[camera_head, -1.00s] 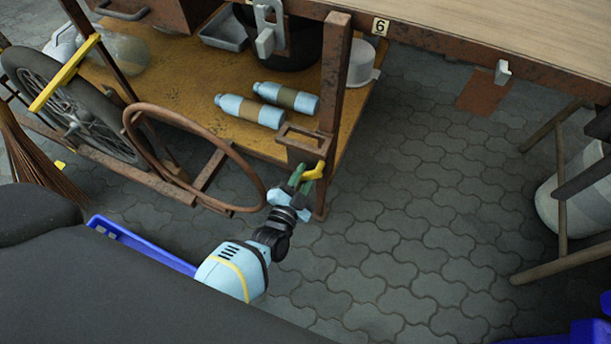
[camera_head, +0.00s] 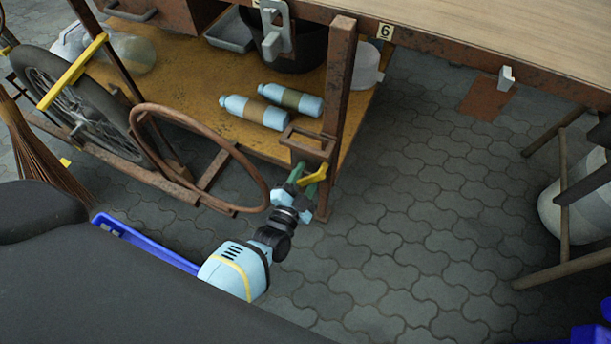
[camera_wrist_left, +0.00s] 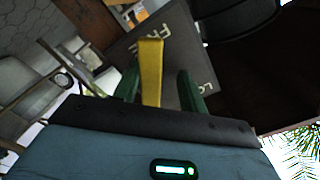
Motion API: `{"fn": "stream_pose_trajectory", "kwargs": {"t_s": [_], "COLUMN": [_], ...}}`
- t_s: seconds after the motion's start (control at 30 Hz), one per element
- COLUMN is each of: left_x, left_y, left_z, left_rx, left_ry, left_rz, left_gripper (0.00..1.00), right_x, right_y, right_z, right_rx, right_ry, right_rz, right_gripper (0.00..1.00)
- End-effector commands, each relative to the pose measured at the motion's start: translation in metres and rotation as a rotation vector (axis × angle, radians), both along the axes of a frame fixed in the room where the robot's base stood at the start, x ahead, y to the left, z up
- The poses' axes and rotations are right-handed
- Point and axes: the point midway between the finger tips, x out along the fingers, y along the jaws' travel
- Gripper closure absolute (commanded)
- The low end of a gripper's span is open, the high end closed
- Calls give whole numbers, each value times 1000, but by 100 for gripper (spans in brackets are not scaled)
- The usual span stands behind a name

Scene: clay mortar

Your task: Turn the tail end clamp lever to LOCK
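The yellow clamp lever (camera_head: 315,174) is low on the rusty post at the cart's corner. In the left wrist view the lever (camera_wrist_left: 151,72) stands in front of a dark plate (camera_wrist_left: 190,60) marked FREE, close to the lever, and LO..., further right, its end hidden by a finger. My left gripper (camera_head: 303,184) is at the lever, with one green finger on either side of it. In the wrist view the gripper (camera_wrist_left: 160,88) is open around the lever. The left finger is close to it, and a gap shows on the right. I cannot tell whether they touch. My right gripper is not in view.
The rusty post (camera_head: 339,90) and a metal bracket (camera_head: 308,143) are just above my gripper. Two blue bottles (camera_head: 272,105) lie on the cart's yellow shelf (camera_head: 190,85). A rusty hoop (camera_head: 200,120) is to the left.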

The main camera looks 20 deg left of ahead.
Motion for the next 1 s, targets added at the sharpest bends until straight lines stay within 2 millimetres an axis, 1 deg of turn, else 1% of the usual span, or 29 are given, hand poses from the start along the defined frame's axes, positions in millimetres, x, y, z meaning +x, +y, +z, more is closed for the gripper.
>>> {"fn": "stream_pose_trajectory", "kwargs": {"t_s": [0.2, 0.43, 0.57, 0.67, 0.8, 1.0], "left_x": [1, 1, 1, 0, 0, 0], "left_y": [1, 1, -1, -4, -9, -18], "left_z": [1, 1, -2, -5, -11, -15], "left_rx": [0, -3, -40, -106, -235, -421], "left_ry": [-1, -2, -1, 3, 7, 15], "left_rz": [1, 1, 1, -1, 0, -1], "left_gripper": [58, 58, 58, 58, 58, 58], "right_x": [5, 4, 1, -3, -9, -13], "right_y": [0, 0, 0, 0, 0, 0], "right_z": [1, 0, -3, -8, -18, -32], "right_rx": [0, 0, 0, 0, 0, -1], "right_ry": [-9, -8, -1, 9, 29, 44], "right_rz": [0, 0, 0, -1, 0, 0], "right_gripper": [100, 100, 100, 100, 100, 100]}}
